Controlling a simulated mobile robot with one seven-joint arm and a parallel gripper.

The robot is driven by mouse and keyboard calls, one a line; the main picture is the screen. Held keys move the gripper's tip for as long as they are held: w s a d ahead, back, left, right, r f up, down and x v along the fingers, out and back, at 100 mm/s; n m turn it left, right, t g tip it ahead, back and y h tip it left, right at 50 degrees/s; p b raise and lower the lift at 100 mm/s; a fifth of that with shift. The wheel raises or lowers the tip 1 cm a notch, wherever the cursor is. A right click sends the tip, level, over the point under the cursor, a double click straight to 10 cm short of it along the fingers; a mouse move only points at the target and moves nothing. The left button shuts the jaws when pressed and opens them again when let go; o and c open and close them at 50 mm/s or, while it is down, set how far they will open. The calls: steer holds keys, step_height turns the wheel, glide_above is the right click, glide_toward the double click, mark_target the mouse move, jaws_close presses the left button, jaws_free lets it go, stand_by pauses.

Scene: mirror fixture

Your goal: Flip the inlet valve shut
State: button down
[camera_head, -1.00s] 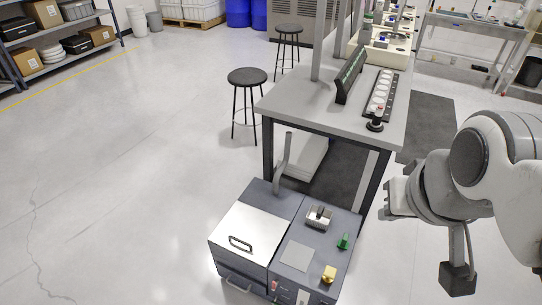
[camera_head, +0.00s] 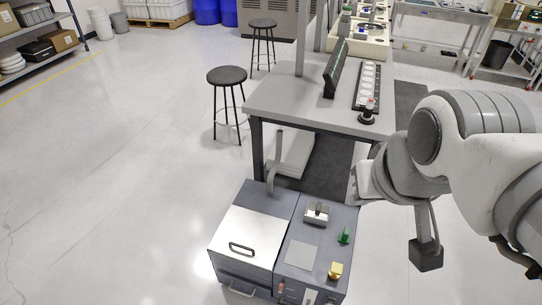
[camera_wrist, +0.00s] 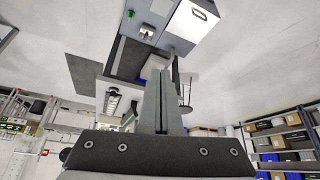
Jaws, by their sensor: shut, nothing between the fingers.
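The grey machine (camera_head: 278,222) stands on the floor before the bench. Its right-hand top carries a small green handle (camera_head: 345,236), a yellow knob (camera_head: 335,270) and a silver-and-black fitting (camera_head: 317,213). I cannot tell which of these is the inlet valve. My gripper (camera_head: 358,184) hangs to the right of the machine's back edge, partly hidden by my arm. In the wrist view my gripper (camera_wrist: 161,78) has its fingers together and holds nothing. The green handle (camera_wrist: 131,14) and the fitting (camera_wrist: 147,32) show beyond the fingertips, apart from them.
Black stools (camera_head: 227,76) stand left. The floor (camera_head: 110,190) on the left is clear.

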steer(key=w+a+f+n+g+h+b, duration=0.1)
steer(key=w+a+f+n+b, duration=0.2)
steer(key=w+f, duration=0.55)
steer(key=w+a+f+n+g+h+b, duration=0.15)
steer(key=w+f+b, duration=0.25)
steer(key=w+f, duration=0.45)
steer(key=w+a+f+n+g+b, duration=0.2)
steer(key=w+a+f+n+b, duration=0.3)
steer(key=f, duration=0.6)
steer(key=a+f+n+b, duration=0.1)
steer(key=a+f+b, duration=0.1)
steer(key=f, duration=1.1)
steer(key=a+f+n+g+b, duration=0.1)
steer(key=a+f+n+b, duration=0.1)
steer(key=f, duration=1.2)
steer(key=a+f+n+g+b, duration=0.1)
steer(key=a+f, duration=0.3)
steer(key=f, duration=0.9)
steer(key=shift+s+a+f+b, duration=0.25)
steer(key=shift+s+b, duration=0.05)
steer(key=shift+b, duration=0.4)
steer(key=shift+f+n, duration=0.1)
steer(key=shift+n, duration=0.15)
